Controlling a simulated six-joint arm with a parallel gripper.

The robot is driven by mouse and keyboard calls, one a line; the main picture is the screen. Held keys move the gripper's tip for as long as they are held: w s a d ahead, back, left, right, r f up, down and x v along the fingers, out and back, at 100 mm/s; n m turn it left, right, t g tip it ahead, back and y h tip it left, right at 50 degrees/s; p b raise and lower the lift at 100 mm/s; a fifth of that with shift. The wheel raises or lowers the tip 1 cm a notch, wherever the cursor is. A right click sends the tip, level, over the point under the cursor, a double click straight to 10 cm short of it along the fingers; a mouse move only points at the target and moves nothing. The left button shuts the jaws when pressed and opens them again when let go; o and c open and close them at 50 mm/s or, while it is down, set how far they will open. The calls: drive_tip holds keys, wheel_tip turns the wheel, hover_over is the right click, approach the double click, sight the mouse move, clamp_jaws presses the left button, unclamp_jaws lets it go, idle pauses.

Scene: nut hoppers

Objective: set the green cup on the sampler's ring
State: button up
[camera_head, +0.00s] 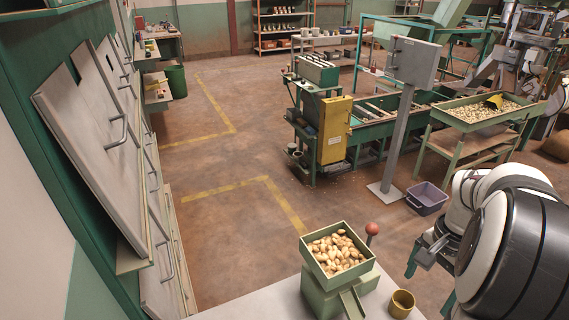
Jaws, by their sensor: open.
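A small mustard-yellow cup (401,304) stands upright on the pale table at the bottom, right of a green nut sampler (326,298). I make out no clearly green cup. The sampler carries an open tray of nuts, with a chute (352,304) sloping down its front. A red ball knob (372,229) stands behind its right side. I cannot make out a ring. My gripper (430,250) shows as a small grey end left of my white and black arm. It is open, apart from the cup and up and right of it.
The pale table top (260,304) is bare left of the sampler. Grey cabinet doors (95,150) stand along the left wall. A purple bin (426,198) sits on the floor behind my arm. Machines and a nut-filled tray table (447,117) stand farther back.

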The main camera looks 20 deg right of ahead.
drive_tip(key=s+d+f+m, duration=0.2)
drive_tip(key=s+d, duration=0.2)
drive_tip(key=d, duration=0.1)
drive_tip(key=f, duration=1.5)
drive_tip(key=shift+s+d+f, duration=0.15)
drive_tip(key=shift+s+f, duration=0.15)
drive_tip(key=shift+f, duration=0.05)
clamp_jaws()
drive_tip(key=shift+r, duration=2.25)
drive_tip(key=s+a+r, duration=0.2)
drive_tip(key=s+r, duration=0.5)
drive_tip(key=s, duration=0.4)
drive_tip(key=w+a+n, duration=0.7)
drive_tip(key=a+n, duration=0.3)
drive_tip(key=n, duration=0.7)
drive_tip(key=shift+n+h, duration=0.3)
drive_tip(key=w+a+f, duration=0.1)
drive_tip(key=w+f, duration=0.1)
drive_tip(key=w, duration=0.1)
drive_tip(key=w+a+f, duration=0.1)
drive_tip(key=w+f, duration=0.1)
drive_tip(key=w, duration=0.2)
drive_tip(key=w+f, duration=0.3)
drive_tip(key=shift+w+a, duration=0.2)
drive_tip(key=shift+a, duration=0.2)
drive_tip(key=shift+w+f, duration=0.15)
drive_tip(key=shift+f, duration=1.95)
